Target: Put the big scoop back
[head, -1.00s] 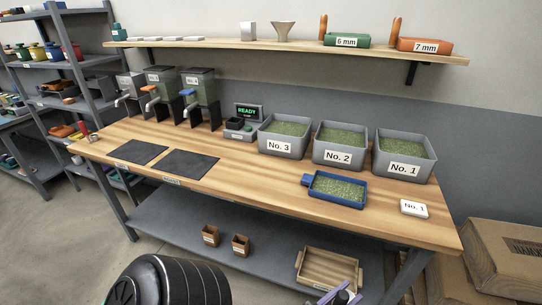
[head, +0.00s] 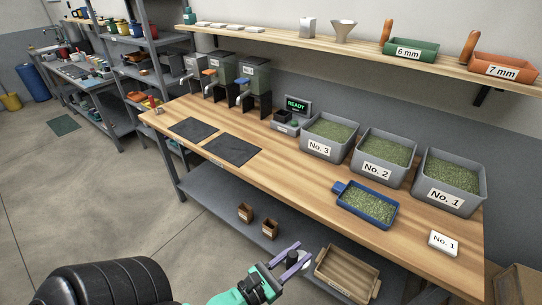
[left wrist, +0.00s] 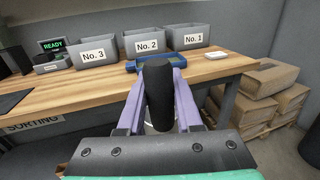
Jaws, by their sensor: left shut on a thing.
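My left gripper (head: 292,258) has purple fingers and is in front of the bench, over the floor side of the lower shelf. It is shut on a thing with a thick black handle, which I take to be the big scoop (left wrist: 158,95). In the left wrist view the handle stands between the fingers, with a thin pale edge below it. The scoop's bowl is mostly hidden. My right gripper is not in view.
The wooden bench (head: 290,180) holds bins No. 3 (head: 328,137), No. 2 (head: 383,158) and No. 1 (head: 450,183), a blue tray (head: 367,205) of green beans and a white No. 1 label (head: 443,243). A wooden tray (head: 347,274) is on the lower shelf (head: 225,195).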

